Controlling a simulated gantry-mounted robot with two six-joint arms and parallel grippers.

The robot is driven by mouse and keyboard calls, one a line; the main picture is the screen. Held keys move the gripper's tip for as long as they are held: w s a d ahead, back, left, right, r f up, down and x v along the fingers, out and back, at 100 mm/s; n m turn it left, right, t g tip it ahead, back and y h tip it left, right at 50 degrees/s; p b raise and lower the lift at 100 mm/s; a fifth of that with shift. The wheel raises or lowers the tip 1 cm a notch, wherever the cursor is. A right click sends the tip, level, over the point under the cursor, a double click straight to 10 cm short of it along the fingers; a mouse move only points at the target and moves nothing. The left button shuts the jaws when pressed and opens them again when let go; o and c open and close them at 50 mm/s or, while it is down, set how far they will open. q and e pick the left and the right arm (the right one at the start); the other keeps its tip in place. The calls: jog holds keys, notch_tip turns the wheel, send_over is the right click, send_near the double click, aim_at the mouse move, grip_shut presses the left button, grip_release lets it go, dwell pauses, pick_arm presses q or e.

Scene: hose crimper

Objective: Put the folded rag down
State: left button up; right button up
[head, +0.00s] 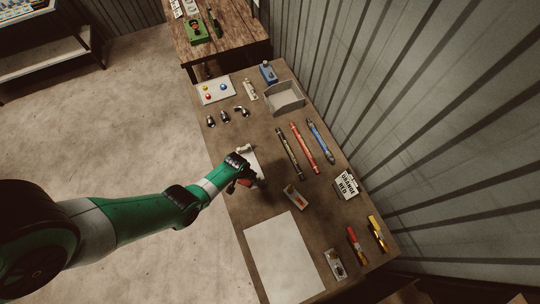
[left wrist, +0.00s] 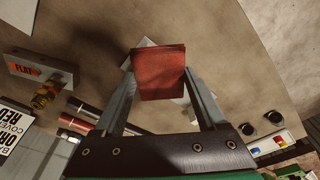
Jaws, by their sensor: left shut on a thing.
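The folded rag (left wrist: 160,80) is a red-brown square of cloth. In the left wrist view it is pinched between the two fingers of my left gripper (left wrist: 160,72). In the head view my left gripper (head: 244,178) is over the left edge of the workbench (head: 240,214), near its middle, and mostly hides the rag. A pale flat thing lies partly behind the rag in the left wrist view. I cannot tell how high the rag is above the bench. My right gripper is not in view.
A white sheet (head: 285,258) lies at the near end of the bench. Black (head: 288,152), red (head: 304,148) and blue (head: 320,141) hoses lie right of the gripper, with a small labelled block (head: 295,197) nearer. A lettered card (head: 346,184) and grey bin (head: 285,98) stand rightward and farther back.

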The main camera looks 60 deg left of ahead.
pick_arm(q)
jog(key=shift+w+m, duration=0.1)
jog(key=shift+m, duration=0.5)
jog(key=shift+w+r+m, duration=0.3)
jog(key=shift+w+m, duration=0.3)
jog(key=shift+m, duration=0.6)
jog(key=s+d+m, duration=0.2)
jog(key=d+m, duration=0.1)
jog(key=s+d+f+m+h, duration=0.1)
jog(key=d, duration=0.1)
jog(key=shift+f, duration=0.1)
jog(key=m, duration=0.2)
send_over(245, 211)
jog(key=shift+s+a+f+p, duration=0.1)
jog(key=shift+s+f+p, duration=0.25)
jog(key=shift+p, duration=0.1)
notch_tip(245, 211, down, 5)
jog(key=b, duration=0.4)
jog(key=shift+w, duration=0.15)
jog(key=shift+f+b, duration=0.15)
jog(key=shift+b, duration=0.25)
jog(key=o, duration=1.1)
